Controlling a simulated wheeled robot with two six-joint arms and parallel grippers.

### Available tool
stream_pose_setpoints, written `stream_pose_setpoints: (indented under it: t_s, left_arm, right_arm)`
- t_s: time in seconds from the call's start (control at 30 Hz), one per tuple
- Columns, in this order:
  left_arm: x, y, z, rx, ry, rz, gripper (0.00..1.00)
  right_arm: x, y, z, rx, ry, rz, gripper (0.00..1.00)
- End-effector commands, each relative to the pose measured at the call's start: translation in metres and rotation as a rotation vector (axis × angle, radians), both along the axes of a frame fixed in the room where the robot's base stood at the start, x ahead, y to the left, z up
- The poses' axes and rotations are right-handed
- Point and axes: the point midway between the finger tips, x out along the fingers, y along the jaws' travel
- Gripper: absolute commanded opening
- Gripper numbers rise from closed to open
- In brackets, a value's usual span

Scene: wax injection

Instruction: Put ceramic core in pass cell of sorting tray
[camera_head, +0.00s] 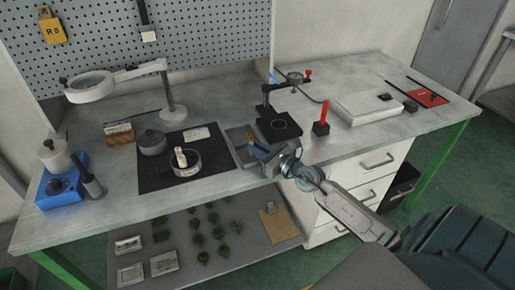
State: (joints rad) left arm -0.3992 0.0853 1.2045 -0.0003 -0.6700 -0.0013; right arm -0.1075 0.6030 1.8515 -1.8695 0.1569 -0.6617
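A small cream piece (181,157), which looks like the ceramic core, stands in a round clear-walled dish (188,171) on the black mat (150,181). The grey sorting tray (233,137) lies just right of the mat; its cells are partly hidden by my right gripper. My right gripper (256,146) is over the right side of the tray, well to the right of the cream piece and apart from it. Its fingers are too small to tell whether they are open or shut. My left gripper is not in view.
A dial gauge stand (281,124) and a red-handled block (321,122) stand right of the tray. A grey pot (151,143) and a magnifier lamp (91,86) stand left and behind. A blue heater (61,186) is far left. A lower shelf (210,268) holds several dark green pieces.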

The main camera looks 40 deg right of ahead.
Motion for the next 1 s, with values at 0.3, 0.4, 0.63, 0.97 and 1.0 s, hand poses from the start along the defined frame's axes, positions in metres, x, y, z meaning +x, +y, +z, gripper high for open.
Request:
stream_pose_setpoints:
  t_s: [0.3, 0.4, 0.63, 0.97, 1.0]
  left_arm:
    - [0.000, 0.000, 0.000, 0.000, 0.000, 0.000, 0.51]
    - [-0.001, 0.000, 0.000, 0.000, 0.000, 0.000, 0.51]
    - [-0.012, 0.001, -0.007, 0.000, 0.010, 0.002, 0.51]
    - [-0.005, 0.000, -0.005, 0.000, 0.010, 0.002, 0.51]
    - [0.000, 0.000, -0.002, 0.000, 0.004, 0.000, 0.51]
  right_arm:
    - [0.000, 0.000, 0.000, 0.000, 0.000, 0.000, 0.35]
    - [0.000, 0.000, 0.001, 0.000, 0.000, 0.000, 0.35]
    - [-0.016, -0.004, 0.002, -0.005, 0.004, 0.002, 0.35]
    - [-0.070, -0.018, 0.000, -0.006, 0.006, 0.004, 0.35]
    - [-0.076, -0.019, 0.000, -0.006, 0.006, 0.003, 0.35]
